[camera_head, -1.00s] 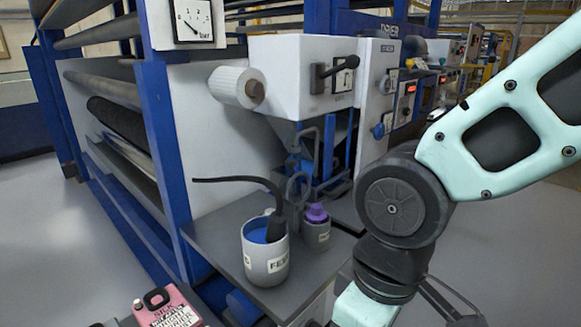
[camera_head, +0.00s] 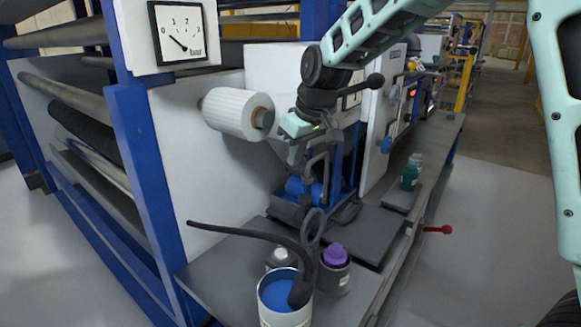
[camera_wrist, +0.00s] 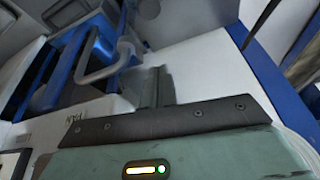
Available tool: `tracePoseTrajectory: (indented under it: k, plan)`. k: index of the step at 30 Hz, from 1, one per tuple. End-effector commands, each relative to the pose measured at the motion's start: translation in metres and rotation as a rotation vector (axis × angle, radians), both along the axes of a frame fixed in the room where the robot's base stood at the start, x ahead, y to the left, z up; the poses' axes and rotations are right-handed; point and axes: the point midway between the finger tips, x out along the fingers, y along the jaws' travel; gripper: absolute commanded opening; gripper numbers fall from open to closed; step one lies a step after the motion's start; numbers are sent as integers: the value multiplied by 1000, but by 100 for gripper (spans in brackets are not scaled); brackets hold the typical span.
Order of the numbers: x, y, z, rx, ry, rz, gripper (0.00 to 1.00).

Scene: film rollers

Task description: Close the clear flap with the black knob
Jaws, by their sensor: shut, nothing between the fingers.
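My gripper (camera_head: 295,155) hangs in front of the white machine housing, below the white roller and above the blue-framed unit (camera_head: 340,185). Its fingers (camera_wrist: 155,88) look shut and empty in the wrist view, pointing toward a white panel. A bent grey handle (camera_wrist: 105,62) and blue frame parts lie to their left there. A black ball knob (camera_head: 375,80) on a lever shows right of my wrist in the head view. I cannot make out the clear flap's outline or tell whether this knob belongs to it. My wrist hides part of the housing.
A tub of blue ink (camera_head: 280,292) with a black-handled tool stands on the grey shelf (camera_head: 215,270), beside a purple-capped container (camera_head: 335,262). A white roller (camera_head: 235,112) juts out left of my wrist. Teal bottles (camera_head: 410,175) stand farther right.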

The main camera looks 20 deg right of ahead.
Motion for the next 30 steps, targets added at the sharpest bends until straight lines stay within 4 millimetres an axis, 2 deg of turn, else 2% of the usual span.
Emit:
tracePoseTrajectory:
  k: [15, 21, 30]
  plan:
    - [28, 15, -89, -1, 5, 2, 0]
    - [0, 2, -86, 0, 3, 0, 0]
    - [-8, -2, -88, -1, 1, 1, 0]
